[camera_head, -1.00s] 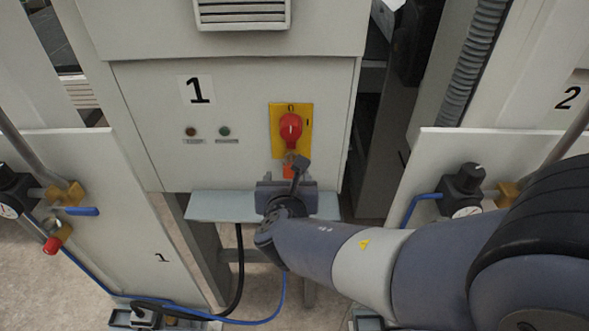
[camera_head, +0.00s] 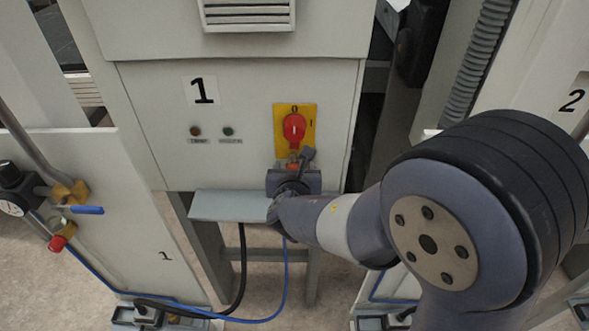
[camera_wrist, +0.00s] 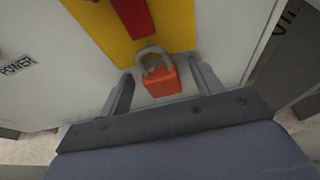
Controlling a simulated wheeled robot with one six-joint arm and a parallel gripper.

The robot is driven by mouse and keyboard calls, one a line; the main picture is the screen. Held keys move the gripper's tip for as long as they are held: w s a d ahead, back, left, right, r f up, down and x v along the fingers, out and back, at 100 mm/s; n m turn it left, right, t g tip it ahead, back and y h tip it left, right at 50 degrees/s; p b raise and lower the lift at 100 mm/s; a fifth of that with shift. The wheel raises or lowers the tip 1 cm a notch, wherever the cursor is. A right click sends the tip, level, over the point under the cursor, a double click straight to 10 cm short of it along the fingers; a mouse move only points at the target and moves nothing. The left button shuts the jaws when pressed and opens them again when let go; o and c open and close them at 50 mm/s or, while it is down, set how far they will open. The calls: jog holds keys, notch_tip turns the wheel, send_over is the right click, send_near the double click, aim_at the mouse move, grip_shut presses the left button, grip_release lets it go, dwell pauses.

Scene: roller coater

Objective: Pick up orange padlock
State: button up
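The orange padlock (camera_wrist: 161,81) hangs by its grey shackle at the lower edge of the yellow plate (camera_wrist: 107,27), below the red switch handle (camera_wrist: 134,17). In the head view the padlock (camera_head: 293,165) is small and mostly hidden behind my gripper (camera_head: 299,163). In the wrist view my gripper (camera_wrist: 161,69) is open, with one finger on each side of the padlock. Gaps show between the padlock body and both fingers. Whether the fingers reach its full depth is hard to tell.
The switch sits on a grey cabinet front (camera_head: 240,110) marked 1, with two small indicators. A narrow ledge (camera_head: 229,205) juts out under my gripper. A white panel (camera_head: 90,220) with valves stands at left. Blue and black cables hang below.

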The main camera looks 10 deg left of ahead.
jog(key=c, duration=1.1)
jog(key=shift+r, duration=0.1)
